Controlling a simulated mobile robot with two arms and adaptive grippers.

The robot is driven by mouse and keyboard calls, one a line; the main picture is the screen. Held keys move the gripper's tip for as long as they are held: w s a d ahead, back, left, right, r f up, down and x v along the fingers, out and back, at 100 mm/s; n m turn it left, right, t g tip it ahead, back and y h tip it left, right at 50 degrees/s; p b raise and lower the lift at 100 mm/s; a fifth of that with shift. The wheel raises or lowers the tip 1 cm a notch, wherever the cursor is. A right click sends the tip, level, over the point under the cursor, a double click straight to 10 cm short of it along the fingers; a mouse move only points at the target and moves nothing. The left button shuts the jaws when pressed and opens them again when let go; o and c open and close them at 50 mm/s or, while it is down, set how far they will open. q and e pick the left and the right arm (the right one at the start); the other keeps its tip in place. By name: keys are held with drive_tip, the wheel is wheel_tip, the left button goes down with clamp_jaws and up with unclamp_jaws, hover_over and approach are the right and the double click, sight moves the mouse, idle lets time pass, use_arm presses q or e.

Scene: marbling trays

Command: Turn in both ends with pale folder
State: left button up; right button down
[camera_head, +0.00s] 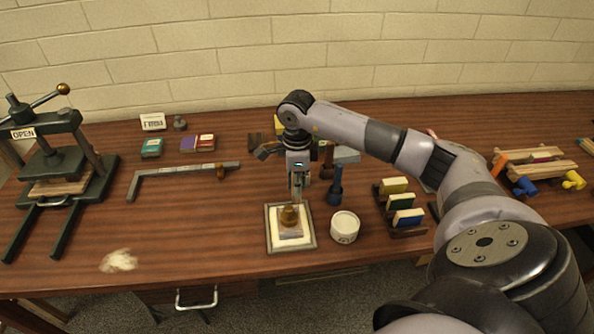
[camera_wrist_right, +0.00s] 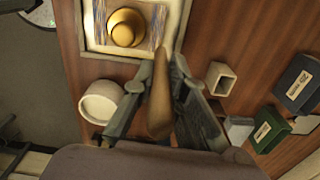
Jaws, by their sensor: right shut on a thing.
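My right gripper (camera_head: 297,192) points down just behind the brass weight, over the framed board. In the right wrist view it is shut on a tan, tapering folder (camera_wrist_right: 162,105), whose narrow end points toward the board. The framed board (camera_head: 270,242) has a pale inner surface and lies near the table's front edge; it also shows in the wrist view (camera_wrist_right: 90,25). A marbled piece (camera_wrist_right: 154,28) lies on it under the round brass weight (camera_wrist_right: 126,27), also seen from the head (camera_head: 289,216). The folder is hard to make out from the head. My left gripper is out of view.
A white tub (camera_head: 344,228) stands close right of the board. A rack of coloured blocks (camera_head: 403,217) is farther right. A metal square (camera_head: 180,167) and a dark press (camera_head: 48,165) are left. A pale crumpled cloth (camera_head: 118,261) lies at front left.

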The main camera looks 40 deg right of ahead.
drive_tip(key=shift+r+p, duration=1.6)
drive_tip(key=shift+r, duration=1.4)
